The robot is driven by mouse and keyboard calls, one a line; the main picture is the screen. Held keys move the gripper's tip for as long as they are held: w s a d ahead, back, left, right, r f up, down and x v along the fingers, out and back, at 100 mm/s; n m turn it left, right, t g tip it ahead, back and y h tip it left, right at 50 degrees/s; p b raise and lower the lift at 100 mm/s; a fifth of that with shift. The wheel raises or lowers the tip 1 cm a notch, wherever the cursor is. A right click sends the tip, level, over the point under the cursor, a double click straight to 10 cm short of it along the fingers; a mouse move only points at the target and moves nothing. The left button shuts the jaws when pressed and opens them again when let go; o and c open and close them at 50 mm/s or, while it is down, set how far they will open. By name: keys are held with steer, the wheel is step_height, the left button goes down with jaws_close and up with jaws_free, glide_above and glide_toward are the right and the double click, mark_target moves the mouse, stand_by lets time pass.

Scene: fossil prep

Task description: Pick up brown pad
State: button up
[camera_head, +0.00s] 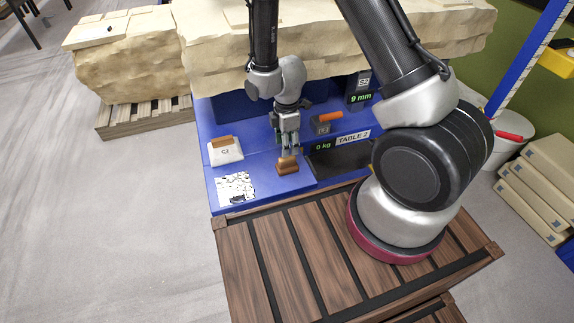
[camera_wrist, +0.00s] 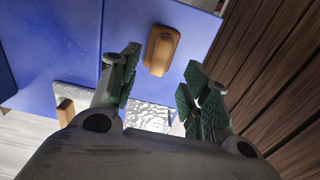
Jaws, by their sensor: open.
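The brown pad (camera_head: 287,166) is a small block with a raised grip, lying on the blue table top (camera_head: 265,186). In the wrist view the brown pad (camera_wrist: 161,50) lies beyond the fingertips, roughly centred between them. My gripper (camera_head: 289,148) points down just above and behind the pad in the head view. In the wrist view my gripper (camera_wrist: 162,62) is open, with green-padded fingers spread and nothing held. I cannot tell the exact gap between fingertips and pad.
A white block marked C2 (camera_head: 225,153) with a brown top stands left of the pad. A dark block with an orange top (camera_head: 322,127) stands behind right, near the scale display (camera_head: 322,146). A patterned white sheet (camera_head: 235,189) lies front left. Large pale rock (camera_head: 330,38) fills the back.

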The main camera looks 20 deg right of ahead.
mark_target(287, 159)
step_height(287, 159, down, 8)
steer(key=shift+r, duration=0.15)
stand_by(0.3)
jaws_close()
